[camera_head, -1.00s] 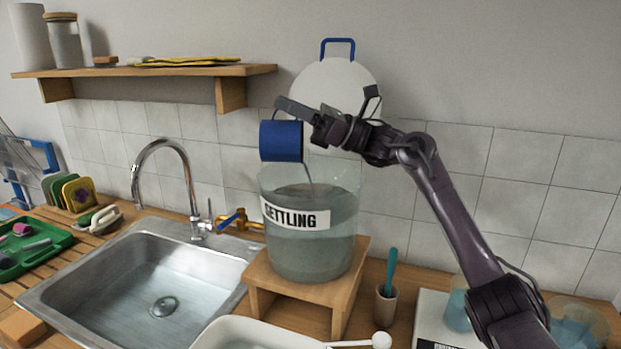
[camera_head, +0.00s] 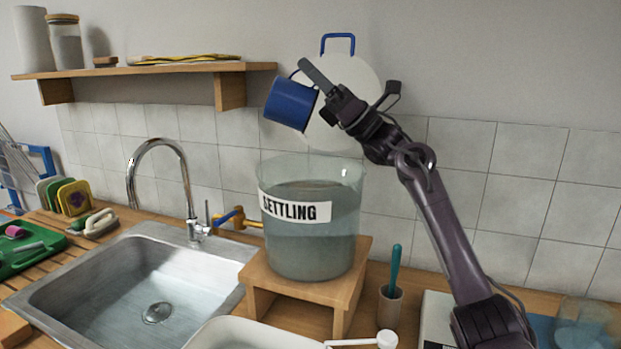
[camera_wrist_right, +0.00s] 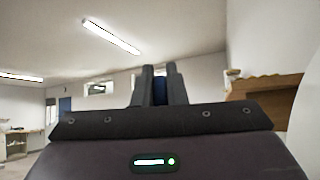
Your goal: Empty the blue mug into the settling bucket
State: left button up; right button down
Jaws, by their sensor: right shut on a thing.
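The blue mug (camera_head: 290,103) is tilted in the air above the settling bucket in the head view. My right gripper (camera_head: 318,82) is shut on it at its right side. No stream shows below the mug, and its inside is hidden. The settling bucket (camera_head: 312,245) is clear, with a "SETTLING" label, and holds cloudy grey water to below its rim. It stands on a wooden stand (camera_head: 290,291). In the right wrist view a sliver of the blue mug (camera_wrist_right: 160,90) shows between the fingers. My left gripper is not in view.
A sink (camera_head: 150,290) with a tall faucet (camera_head: 160,150) lies left of the bucket. A wooden shelf (camera_head: 160,71) hangs at upper left. A white round board (camera_head: 355,75) is on the wall behind the mug. A cup with a teal-handled tool (camera_head: 391,300) stands right of the stand.

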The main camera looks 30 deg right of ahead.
aim_at(276, 99)
jog(key=a+f+g+h+p, duration=0.1)
jog(key=a+p, duration=0.1)
jog(key=p, duration=0.1)
jog(key=w+a+f+g+h+p, duration=0.1)
jog(key=f+h+p, duration=0.1)
jog(key=p, duration=0.2)
jog(key=w+a+f+g+h+p, duration=0.1)
jog(key=a+h+p, duration=0.1)
jog(key=p, duration=0.2)
jog(key=shift+w+a+f, duration=0.25)
jog(key=shift+a, duration=0.05)
jog(key=shift+f, duration=0.25)
jog(key=shift+w+a+r+p, duration=0.1)
jog(key=shift+w+r+p, duration=0.05)
jog(key=shift+p, duration=0.35)
jog(key=w+a+f+g+h+p, duration=0.2)
jog(key=w+a+g+h+p, duration=0.1)
jog(key=a+h+p, duration=0.3)
jog(key=w+a+f+g+h+p, duration=0.3)
jog(key=a+h+p, duration=0.3)
jog(key=p, duration=0.5)
jog(key=shift+w+a+g+h, duration=0.25)
jog(key=shift+g+h, duration=0.15)
jog(key=shift+h, duration=0.3)
